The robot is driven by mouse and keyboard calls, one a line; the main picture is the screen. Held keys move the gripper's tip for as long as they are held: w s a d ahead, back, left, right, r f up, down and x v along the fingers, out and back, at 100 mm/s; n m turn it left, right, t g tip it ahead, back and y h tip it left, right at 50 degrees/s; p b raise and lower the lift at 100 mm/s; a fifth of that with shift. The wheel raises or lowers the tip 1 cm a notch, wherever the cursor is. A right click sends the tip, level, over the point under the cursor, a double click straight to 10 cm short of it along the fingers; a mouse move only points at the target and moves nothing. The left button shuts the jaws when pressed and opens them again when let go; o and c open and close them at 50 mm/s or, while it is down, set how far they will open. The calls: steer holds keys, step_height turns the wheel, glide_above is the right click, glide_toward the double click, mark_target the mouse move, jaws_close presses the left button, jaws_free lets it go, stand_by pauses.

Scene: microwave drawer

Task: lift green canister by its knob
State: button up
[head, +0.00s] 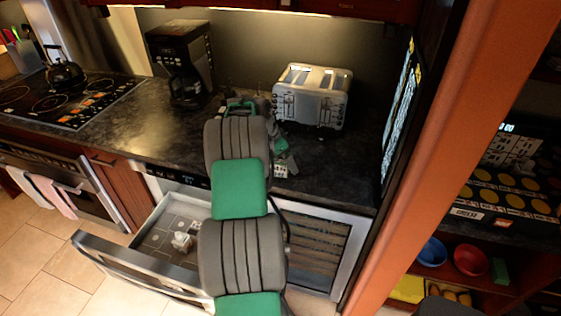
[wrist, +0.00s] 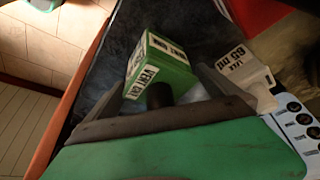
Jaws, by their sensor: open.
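The green canister (wrist: 163,62), a box shape with white printed labels, shows in the wrist view just beyond my gripper (wrist: 162,88). A dark round knob (wrist: 160,95) sticks out from it toward the gripper. My gripper is open, with one finger on each side of the knob; I cannot tell whether either finger touches it. In the head view my arm covers the gripper and much of the counter around it. A small green shape (head: 281,145) beside the arm appears to be the canister.
A white labelled container (wrist: 237,76) stands close to the right of the canister. A silver toaster (head: 313,97) stands to the right on the dark counter (head: 335,160), and a black coffee maker (head: 182,62) to the left. An open drawer (head: 160,235) juts out below the arm.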

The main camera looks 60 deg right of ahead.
steer(key=c, duration=1.3)
steer(key=shift+r, duration=0.1)
steer(key=shift+c, duration=0.3)
steer(key=shift+r, duration=0.1)
